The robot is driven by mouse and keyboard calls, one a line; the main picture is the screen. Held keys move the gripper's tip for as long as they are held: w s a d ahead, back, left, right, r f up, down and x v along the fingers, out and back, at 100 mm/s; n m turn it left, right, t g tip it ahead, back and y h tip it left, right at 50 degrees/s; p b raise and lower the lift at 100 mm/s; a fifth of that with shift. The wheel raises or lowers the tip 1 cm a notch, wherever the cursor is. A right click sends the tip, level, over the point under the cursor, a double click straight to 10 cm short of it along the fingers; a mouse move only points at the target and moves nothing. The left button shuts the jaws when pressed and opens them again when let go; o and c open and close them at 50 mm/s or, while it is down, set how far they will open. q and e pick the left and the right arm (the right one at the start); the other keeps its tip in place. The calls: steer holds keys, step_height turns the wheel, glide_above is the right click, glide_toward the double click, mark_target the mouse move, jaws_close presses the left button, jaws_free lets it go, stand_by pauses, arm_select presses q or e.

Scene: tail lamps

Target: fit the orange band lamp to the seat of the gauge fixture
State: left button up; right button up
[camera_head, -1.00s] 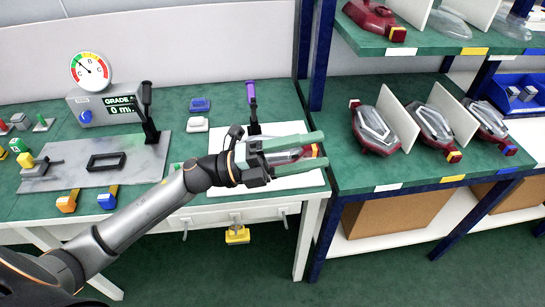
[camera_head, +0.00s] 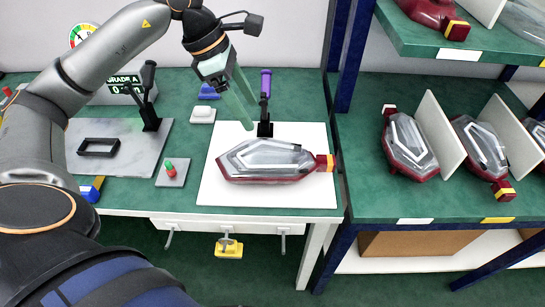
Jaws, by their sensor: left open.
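The lamp with the orange band (camera_head: 273,160) lies flat on the white mat (camera_head: 220,190), clear lens up, its dark red housing below and its banded plug pointing right. My left gripper (camera_head: 258,118) is open and empty, its green fingers pointing down, above and behind the lamp and close to the purple-handled clamp (camera_head: 265,88). The gauge fixture has a grey plate (camera_head: 125,175) with a black rectangular frame, the seat (camera_head: 98,147), which is empty. A black upright clamp (camera_head: 150,110) stands at the plate's right. My left arm hides part of the fixture and dial. My right gripper is not in view.
A small plate with a red and green button (camera_head: 171,172) sits between fixture and mat. White (camera_head: 202,115) and blue blocks lie behind. Shelves at the right hold more lamps (camera_head: 410,145) between white dividers; a blue post (camera_head: 352,60) stands beside the mat.

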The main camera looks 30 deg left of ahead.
mark_target(269, 144)
arm_select(q)
steer(key=x, duration=0.9)
steer(key=shift+s+d+f, duration=0.2)
steer(key=shift+s+d, duration=0.1)
jaws_close()
stand_by(1.1)
